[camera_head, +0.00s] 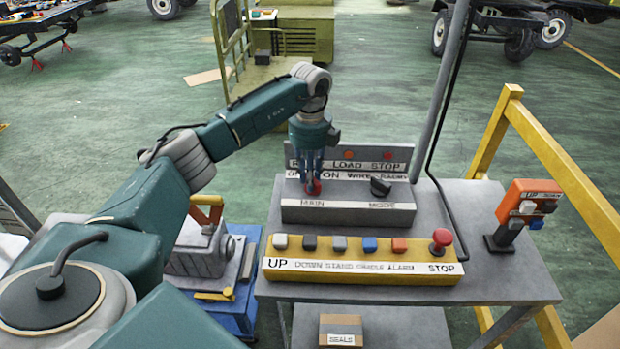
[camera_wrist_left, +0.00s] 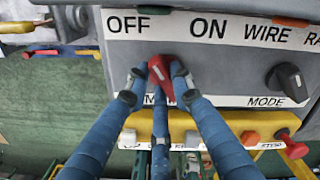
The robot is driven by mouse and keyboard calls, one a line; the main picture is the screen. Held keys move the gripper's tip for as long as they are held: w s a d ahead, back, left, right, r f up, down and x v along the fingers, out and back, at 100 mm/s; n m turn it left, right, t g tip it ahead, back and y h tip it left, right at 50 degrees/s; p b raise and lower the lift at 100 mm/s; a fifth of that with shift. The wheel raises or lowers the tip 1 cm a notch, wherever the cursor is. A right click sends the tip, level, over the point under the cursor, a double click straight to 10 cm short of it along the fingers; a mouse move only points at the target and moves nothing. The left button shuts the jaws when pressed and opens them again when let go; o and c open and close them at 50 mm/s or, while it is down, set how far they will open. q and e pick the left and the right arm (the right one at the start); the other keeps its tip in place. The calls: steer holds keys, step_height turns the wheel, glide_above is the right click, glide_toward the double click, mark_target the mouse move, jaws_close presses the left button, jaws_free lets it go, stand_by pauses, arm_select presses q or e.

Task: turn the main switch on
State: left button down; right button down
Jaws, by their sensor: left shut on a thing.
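The main switch is a red rotary knob (camera_head: 313,187) above the MAIN label on a grey switch box (camera_head: 348,214). In the left wrist view the red knob (camera_wrist_left: 159,70) sits below the OFF and ON labels, its narrow end tilted to one side. My left gripper (camera_head: 312,176) reaches down over the box from above. In the left wrist view the blue fingers of the left gripper (camera_wrist_left: 157,80) are closed around the knob. The fingers hide part of the knob and of the MAIN label. My right gripper is not in view.
A black MODE knob (camera_head: 380,187) stands right of the main switch. A yellow button panel (camera_head: 360,262) with a red stop button (camera_head: 441,238) lies in front. An orange pendant box (camera_head: 525,205) stands at the right, beside a yellow rail (camera_head: 570,185).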

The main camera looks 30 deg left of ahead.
arm_select(q)
steer(key=m, duration=0.2)
steer(key=m+b, duration=0.1)
steer(key=shift+w+m, duration=0.2)
steer(key=shift+m, duration=0.2)
steer(key=m, duration=0.4)
steer(key=shift+w+b, duration=0.2)
steer(key=shift+b, duration=0.2)
steer(key=m, duration=0.4)
steer(key=shift+w+b, duration=0.1)
steer(key=shift+b, duration=0.2)
steer(key=shift+w+d+r+m, duration=0.1)
steer(key=shift+d+m, duration=0.05)
steer(key=shift+m, duration=1.75)
steer(key=c, duration=1.5)
jaws_free()
steer(key=shift+c, duration=0.2)
steer(key=shift+o, duration=0.3)
